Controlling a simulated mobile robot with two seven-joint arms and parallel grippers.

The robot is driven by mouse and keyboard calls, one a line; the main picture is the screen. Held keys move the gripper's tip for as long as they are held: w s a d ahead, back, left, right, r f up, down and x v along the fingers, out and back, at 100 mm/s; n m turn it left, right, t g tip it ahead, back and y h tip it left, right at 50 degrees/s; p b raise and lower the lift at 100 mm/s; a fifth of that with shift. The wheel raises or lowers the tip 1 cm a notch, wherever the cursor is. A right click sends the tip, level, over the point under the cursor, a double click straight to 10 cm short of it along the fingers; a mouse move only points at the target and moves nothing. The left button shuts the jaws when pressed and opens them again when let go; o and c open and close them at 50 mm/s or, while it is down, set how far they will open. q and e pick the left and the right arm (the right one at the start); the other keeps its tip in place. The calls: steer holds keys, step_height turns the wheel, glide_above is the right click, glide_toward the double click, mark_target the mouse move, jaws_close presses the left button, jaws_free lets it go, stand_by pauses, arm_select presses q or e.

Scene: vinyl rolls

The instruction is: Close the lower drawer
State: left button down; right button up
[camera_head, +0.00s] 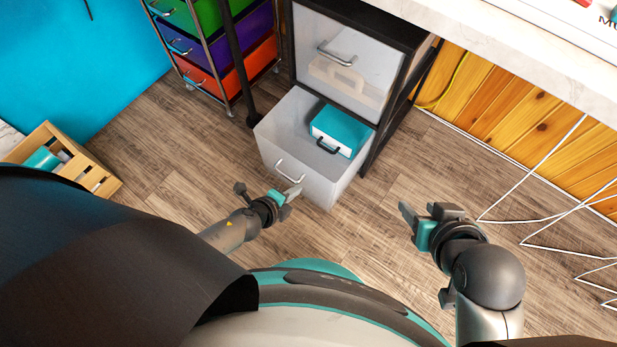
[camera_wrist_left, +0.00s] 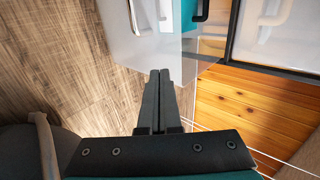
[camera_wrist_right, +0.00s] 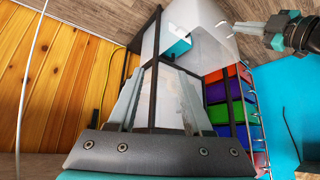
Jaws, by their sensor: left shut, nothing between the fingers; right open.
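The lower drawer (camera_head: 272,133) is a translucent white bin with a silver handle (camera_head: 290,172). It is pulled out of a black-framed cabinet (camera_head: 393,118), and a teal and white case (camera_head: 340,130) with a dark handle lies inside. My left gripper (camera_head: 293,193) is shut and empty, just in front of the drawer's front face near the handle. In the left wrist view its fingers (camera_wrist_left: 160,85) are together below the drawer front (camera_wrist_left: 165,35); contact is unclear. My right gripper (camera_head: 409,216) is open and empty, right of the drawer over the floor.
The upper drawer (camera_head: 357,60) is shut. A rolling cart (camera_head: 217,50) with green, purple and orange drawers stands to the left. A wooden crate (camera_head: 88,172) sits far left. White wires (camera_head: 540,220) stand at the right. Floor before the drawer is clear.

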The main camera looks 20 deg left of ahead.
mark_target(315, 174)
arm_select(q)
steer(key=shift+w+d+f+b, duration=0.35)
steer(key=shift+w+d+f, duration=0.05)
steer(key=shift+w, duration=0.65)
steer(key=shift+w+d+f+b, duration=0.35)
steer(key=shift+w, duration=0.65)
steer(key=shift+w+d+f+b, duration=0.35)
steer(key=shift+w+d+f, duration=0.05)
steer(key=shift+w, duration=0.65)
arm_select(e)
steer(key=shift+w+a+r+t+y, duration=0.1)
steer(key=shift+w+a+t+y, duration=0.35)
steer(key=shift+a+t, duration=0.3)
steer(key=shift+w+a+t+y, duration=0.35)
steer(key=shift+w+a+t, duration=0.15)
steer(key=shift+a, duration=0.3)
steer(key=shift+w+a+r+t+y, duration=0.1)
steer(key=shift+w+a+t+y, duration=0.35)
steer(key=shift+a+t, duration=0.3)
